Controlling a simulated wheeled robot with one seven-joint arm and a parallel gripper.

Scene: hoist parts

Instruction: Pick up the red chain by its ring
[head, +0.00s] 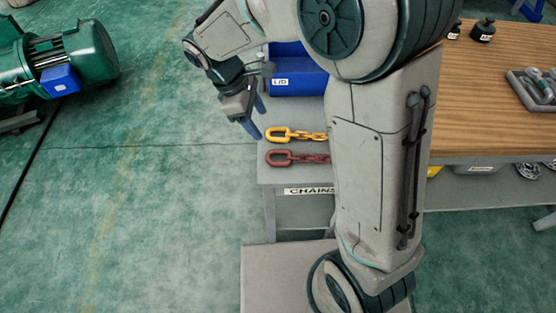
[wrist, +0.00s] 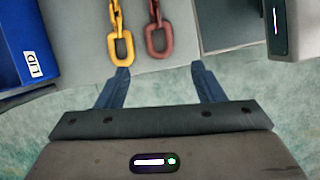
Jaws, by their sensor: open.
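The red chain (head: 297,157) lies on the grey chain shelf, partly behind my arm in the head view. Its end ring (wrist: 159,41) lies near the shelf edge in the wrist view, right of centre between my fingers and beyond their tips. A yellow chain (head: 296,134) lies parallel to it; its end ring (wrist: 121,48) is just left of the red ring in the wrist view. My gripper (wrist: 161,72) is open and empty, with blue fingers apart. In the head view my gripper (head: 256,130) is at the shelf's left edge, near the yellow ring, touching neither chain.
A blue bin labelled LID (head: 297,84) stands behind the chains and shows at left in the wrist view (wrist: 20,45). A wooden worktop (head: 480,110) is at right. A green motor (head: 70,62) is on the floor at left. Open floor lies left of the shelf.

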